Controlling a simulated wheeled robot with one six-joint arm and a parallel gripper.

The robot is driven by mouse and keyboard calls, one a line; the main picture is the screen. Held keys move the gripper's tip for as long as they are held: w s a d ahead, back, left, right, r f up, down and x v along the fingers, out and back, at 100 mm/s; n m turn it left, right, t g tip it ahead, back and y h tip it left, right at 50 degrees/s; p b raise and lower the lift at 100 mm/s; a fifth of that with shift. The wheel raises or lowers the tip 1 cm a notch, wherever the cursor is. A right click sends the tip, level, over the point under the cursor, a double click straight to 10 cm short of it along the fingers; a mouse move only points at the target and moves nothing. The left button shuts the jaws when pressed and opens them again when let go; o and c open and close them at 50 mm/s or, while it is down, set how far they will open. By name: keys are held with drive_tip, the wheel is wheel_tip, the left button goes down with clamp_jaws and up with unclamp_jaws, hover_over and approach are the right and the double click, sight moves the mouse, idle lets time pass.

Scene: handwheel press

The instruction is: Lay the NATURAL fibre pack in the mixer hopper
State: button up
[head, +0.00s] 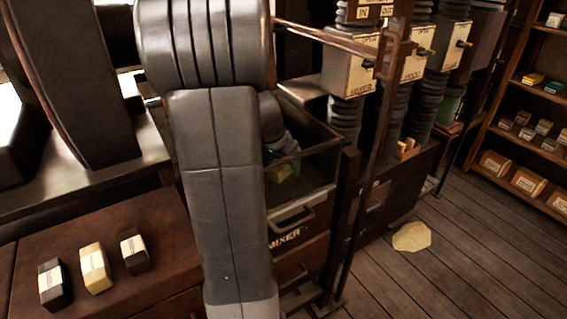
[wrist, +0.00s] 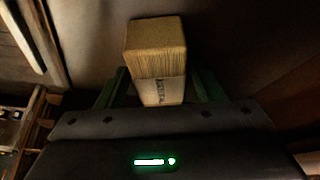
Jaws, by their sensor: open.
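The mixer hopper (head: 303,207) is an open-topped box with a handle and a MIXER label, right of my arm in the head view. My gripper (head: 281,158) reaches down inside it, partly hidden by my arm. A tan fibre pack with a pale paper band lies in the hopper under the gripper, only partly visible (head: 280,173). In the wrist view this pack (wrist: 155,52) sits between the two green fingers of my gripper (wrist: 160,86), which are open with a gap on each side. The writing on its band is too small to read surely.
Three banded packs lie on the brown cabinet at lower left: a black one (head: 55,284), a yellow one (head: 96,268) and a dark one (head: 134,250). A metal post (head: 345,205) stands right of the hopper. Shelves (head: 515,125) stand far right. A pale patch (head: 411,237) lies on the open floor.

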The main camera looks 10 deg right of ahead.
drive_tip(key=shift+r, duration=0.15)
drive_tip(key=shift+r, duration=0.3)
drive_tip(key=v, duration=1.1)
drive_tip(key=shift+r, duration=0.2)
